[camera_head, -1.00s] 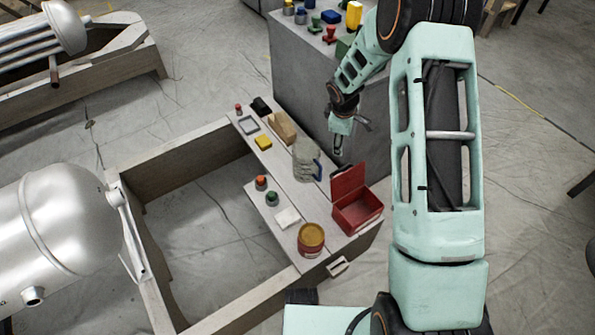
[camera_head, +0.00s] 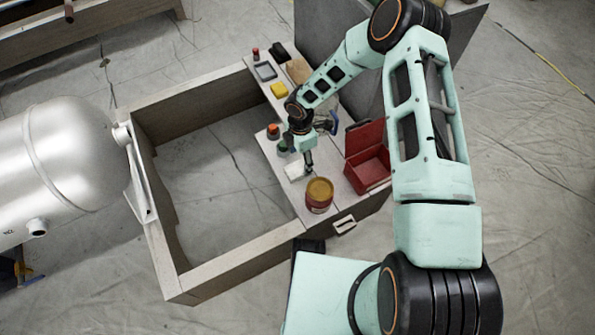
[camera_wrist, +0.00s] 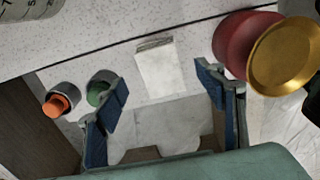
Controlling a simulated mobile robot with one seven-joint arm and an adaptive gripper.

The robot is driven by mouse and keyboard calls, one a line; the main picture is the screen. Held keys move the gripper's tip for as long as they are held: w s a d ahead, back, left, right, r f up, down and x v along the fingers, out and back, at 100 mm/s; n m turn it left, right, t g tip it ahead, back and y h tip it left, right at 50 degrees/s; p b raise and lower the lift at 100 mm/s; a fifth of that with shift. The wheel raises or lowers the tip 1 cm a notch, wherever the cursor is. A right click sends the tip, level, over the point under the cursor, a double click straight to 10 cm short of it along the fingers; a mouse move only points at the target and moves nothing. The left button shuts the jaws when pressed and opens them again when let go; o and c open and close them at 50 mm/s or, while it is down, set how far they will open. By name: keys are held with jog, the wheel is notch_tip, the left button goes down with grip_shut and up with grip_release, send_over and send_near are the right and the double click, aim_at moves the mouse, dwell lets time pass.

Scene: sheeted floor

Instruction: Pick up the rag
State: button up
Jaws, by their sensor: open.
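The rag looks like the white folded square (camera_wrist: 160,68) in the wrist view, lying flat on the pale board. In the head view the white rag (camera_head: 294,171) lies left of the red tin, partly beside my gripper. My gripper (camera_head: 309,168) is over the board, close to the rag. In the wrist view my gripper (camera_wrist: 165,100) is open, its two blue-padded fingers apart, with the rag ahead between them. Nothing is held. The gap between fingertips and rag is hard to judge.
A red tin with a yellow top (camera_head: 319,194) stands right of the rag. Orange (camera_head: 273,131) and green (camera_head: 283,146) knobbed items stand behind it. An open red box (camera_head: 368,172) is farther right. The wooden frame's (camera_head: 215,272) opening lies left.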

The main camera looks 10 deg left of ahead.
aim_at(297, 168)
jog(key=f, duration=0.1)
jog(key=f+b, duration=0.1)
jog(key=a+f, duration=0.1)
jog(key=f, duration=0.1)
jog(key=shift+s+b, duration=0.3)
jog(key=shift+f, duration=0.45)
jog(key=shift+r, duration=0.1)
jog(key=c, duration=1.2)
jog(key=shift+c, duration=0.2)
